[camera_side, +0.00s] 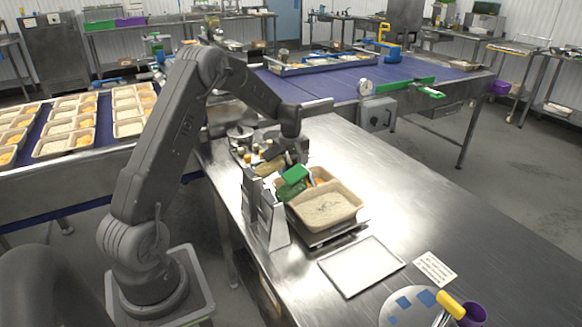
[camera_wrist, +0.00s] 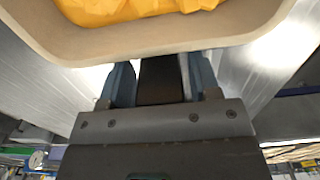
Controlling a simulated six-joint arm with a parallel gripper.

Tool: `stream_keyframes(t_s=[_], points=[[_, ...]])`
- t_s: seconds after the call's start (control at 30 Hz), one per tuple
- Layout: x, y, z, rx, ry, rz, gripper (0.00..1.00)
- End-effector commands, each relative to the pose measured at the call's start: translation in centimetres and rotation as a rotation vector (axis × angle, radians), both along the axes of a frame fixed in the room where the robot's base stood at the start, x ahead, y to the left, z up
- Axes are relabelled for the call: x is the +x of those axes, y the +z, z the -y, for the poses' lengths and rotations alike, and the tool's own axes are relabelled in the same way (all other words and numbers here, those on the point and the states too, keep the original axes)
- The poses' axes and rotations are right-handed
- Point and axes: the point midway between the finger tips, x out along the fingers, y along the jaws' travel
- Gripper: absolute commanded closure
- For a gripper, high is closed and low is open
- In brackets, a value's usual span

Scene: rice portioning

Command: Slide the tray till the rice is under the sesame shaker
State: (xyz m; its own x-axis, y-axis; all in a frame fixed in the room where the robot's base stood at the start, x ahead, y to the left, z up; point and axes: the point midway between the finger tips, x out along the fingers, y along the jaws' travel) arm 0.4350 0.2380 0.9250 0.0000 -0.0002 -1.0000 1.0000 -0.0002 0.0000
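In the wrist view, the tray rim (camera_wrist: 150,53) and orange food (camera_wrist: 130,8) are just beyond my fingers (camera_wrist: 160,78). The fingers are apart with a dark shape between; I cannot tell if they grip it.
A grey upright stand (camera_side: 265,215) is left of the tray. The bench right of the tray is clear.

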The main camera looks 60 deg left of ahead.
Motion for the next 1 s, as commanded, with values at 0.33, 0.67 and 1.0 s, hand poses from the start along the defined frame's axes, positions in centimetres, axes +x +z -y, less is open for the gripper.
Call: stream_keyframes(t_s=[0.33,0.67,1.0], points=[[0.0,0.0,0.0,0.000,0.000,0.000,0.77],[0.0,0.1,-0.2,0.001,0.001,0.001,1.00],[0.1,0.0,-7.8,0.002,0.006,0.002,1.00]])
